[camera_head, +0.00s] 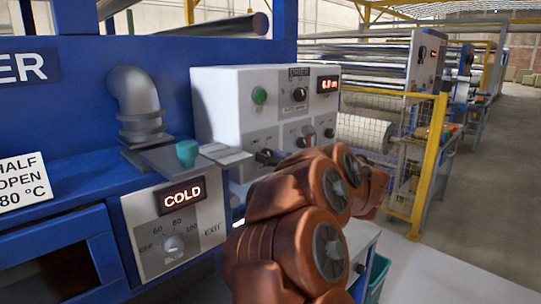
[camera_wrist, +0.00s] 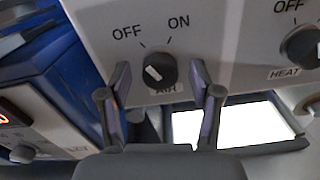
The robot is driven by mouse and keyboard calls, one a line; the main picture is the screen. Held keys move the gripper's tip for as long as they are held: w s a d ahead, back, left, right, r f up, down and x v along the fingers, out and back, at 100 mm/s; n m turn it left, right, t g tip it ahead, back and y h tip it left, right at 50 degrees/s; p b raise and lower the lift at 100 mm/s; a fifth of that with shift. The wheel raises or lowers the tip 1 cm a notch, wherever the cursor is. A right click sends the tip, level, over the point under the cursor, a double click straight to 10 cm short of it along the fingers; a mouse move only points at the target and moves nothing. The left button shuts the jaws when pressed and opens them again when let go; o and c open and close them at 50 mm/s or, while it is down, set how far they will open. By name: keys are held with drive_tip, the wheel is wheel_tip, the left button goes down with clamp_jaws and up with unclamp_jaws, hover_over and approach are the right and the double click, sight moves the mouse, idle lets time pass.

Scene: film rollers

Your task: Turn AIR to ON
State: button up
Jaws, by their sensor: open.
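The AIR knob (camera_wrist: 160,70) is a round black dial on the white panel (camera_wrist: 230,40) in the wrist view. Its white mark points up and left, toward the printed OFF; ON is printed at upper right. The AIR label (camera_wrist: 166,88) below it is partly hidden. My gripper (camera_wrist: 160,66) is open, with one finger on each side of the knob and visible gaps to both sides. I cannot tell how deep the fingertips are relative to the knob. In the head view, the dryer control box (camera_head: 225,95) stands beyond my orange arm, which covers its lower front.
The HEAT knob (camera_wrist: 302,46) sits to the right on the same panel. A COLD display box (camera_head: 180,225) with a dial stands at left in the head view, near a teal knob (camera_head: 187,152). A yellow guard frame (camera_head: 430,160) stands right of my arm.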

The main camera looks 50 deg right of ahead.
drive_tip(key=shift+w, duration=0.2)
drive_tip(key=shift+c, duration=0.3)
drive_tip(key=c, duration=1.1)
drive_tip(key=shift+f+m+b, duration=0.1)
drive_tip(key=shift+m+b, duration=0.2)
drive_tip(key=shift+m, duration=0.1)
drive_tip(key=shift+m+p, duration=1.5)
drive_tip(key=shift+m, duration=4)
